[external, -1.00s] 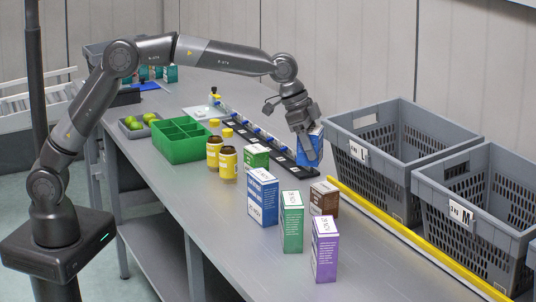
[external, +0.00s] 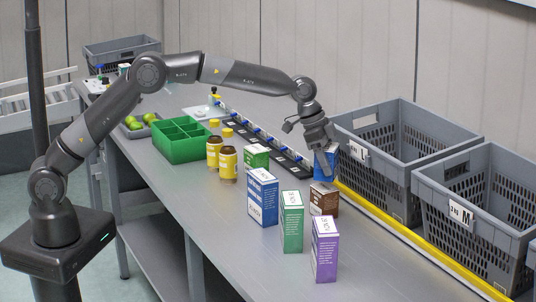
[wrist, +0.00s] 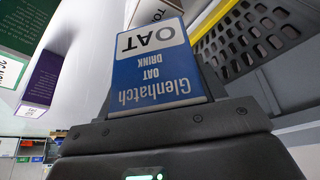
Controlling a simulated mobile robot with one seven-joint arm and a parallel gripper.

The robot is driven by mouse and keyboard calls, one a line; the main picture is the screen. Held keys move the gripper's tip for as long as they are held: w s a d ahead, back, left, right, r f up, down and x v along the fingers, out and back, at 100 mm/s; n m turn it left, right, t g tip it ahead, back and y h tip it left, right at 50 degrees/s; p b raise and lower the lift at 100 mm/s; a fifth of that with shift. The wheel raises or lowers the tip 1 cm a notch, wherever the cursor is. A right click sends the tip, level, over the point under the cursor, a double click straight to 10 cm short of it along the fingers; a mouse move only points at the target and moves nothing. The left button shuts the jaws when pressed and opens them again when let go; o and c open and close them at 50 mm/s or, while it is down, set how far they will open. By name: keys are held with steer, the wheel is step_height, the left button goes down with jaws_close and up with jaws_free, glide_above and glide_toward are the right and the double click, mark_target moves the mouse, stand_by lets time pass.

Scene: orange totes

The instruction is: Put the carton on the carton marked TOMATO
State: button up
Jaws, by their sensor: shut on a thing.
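My gripper (external: 324,158) is shut on a blue carton (external: 331,166) labelled Glenhatch OAT drink. The blue carton also shows in the wrist view (wrist: 158,65), in front of the jaws, its print upside down. A brown carton (external: 323,201) stands on the bench just below the held carton in the external view. In the wrist view a carton top with letters starting "TO" (wrist: 158,14) shows past the blue carton's far end; the rest of the word is hidden. I cannot tell whether the two cartons touch.
A blue carton (external: 263,198), a teal one (external: 291,222), a purple one (external: 325,250) and a green one (external: 256,157) stand nearby. Grey crates (external: 400,140) line the bench's right side behind a yellow strip (external: 400,226).

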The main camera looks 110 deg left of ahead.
steer(key=shift+f, duration=1.25)
steer(key=shift+f, duration=0.15)
steer(key=o, duration=1.2)
steer(key=shift+c, duration=0.2)
